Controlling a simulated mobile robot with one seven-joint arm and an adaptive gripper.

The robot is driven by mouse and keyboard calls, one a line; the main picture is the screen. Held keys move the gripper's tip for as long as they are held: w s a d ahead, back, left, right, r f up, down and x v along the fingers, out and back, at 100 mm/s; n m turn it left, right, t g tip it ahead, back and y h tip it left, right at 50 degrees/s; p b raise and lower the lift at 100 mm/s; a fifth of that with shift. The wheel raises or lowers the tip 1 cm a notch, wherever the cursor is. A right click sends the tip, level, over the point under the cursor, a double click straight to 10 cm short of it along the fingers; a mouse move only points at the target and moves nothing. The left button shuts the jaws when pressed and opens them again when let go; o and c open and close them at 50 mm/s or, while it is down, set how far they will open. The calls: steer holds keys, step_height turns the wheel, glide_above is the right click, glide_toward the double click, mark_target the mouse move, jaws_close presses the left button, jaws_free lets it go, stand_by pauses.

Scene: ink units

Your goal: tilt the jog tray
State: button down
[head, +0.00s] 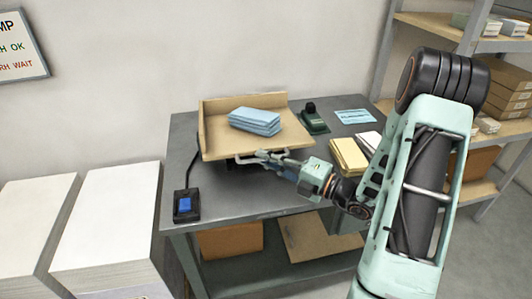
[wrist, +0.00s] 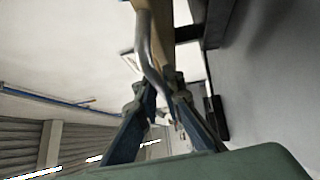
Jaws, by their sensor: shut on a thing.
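The jog tray (head: 215,143) is a tan wooden tray with raised back and left edges, on the grey table. A stack of blue paper (head: 255,121) lies on it. A metal handle bar (head: 245,160) runs along its front edge. My gripper (head: 264,156) is at the tray's front and shut on this handle. In the wrist view the grey handle bar (wrist: 150,50) passes down between the blue fingers of my gripper (wrist: 163,100). The tray's underside is mostly hidden.
A black box with a blue button (head: 185,205) sits at the table's left front. A green device (head: 312,118), a blue sheet (head: 353,116) and yellow pads (head: 348,155) lie to the right. Tall white paper stacks (head: 110,220) stand left; a shelf (head: 440,28) stands right.

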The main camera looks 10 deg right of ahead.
steer(key=shift+w+r+m+p, duration=0.2)
steer(key=shift+r+p, duration=0.4)
steer(key=shift+p, duration=0.4)
steer(key=shift+w+r+m+p, duration=0.1)
steer(key=shift+r+m+p, duration=0.1)
steer(key=shift+r+p, duration=0.6)
steer(key=shift+f+g+h+p, duration=0.1)
steer(key=shift+g+h+p, duration=0.2)
steer(key=shift+p, duration=0.4)
steer(key=shift+w, duration=0.1)
steer(key=c, duration=2.1)
jaws_free()
steer(key=v, duration=1.2)
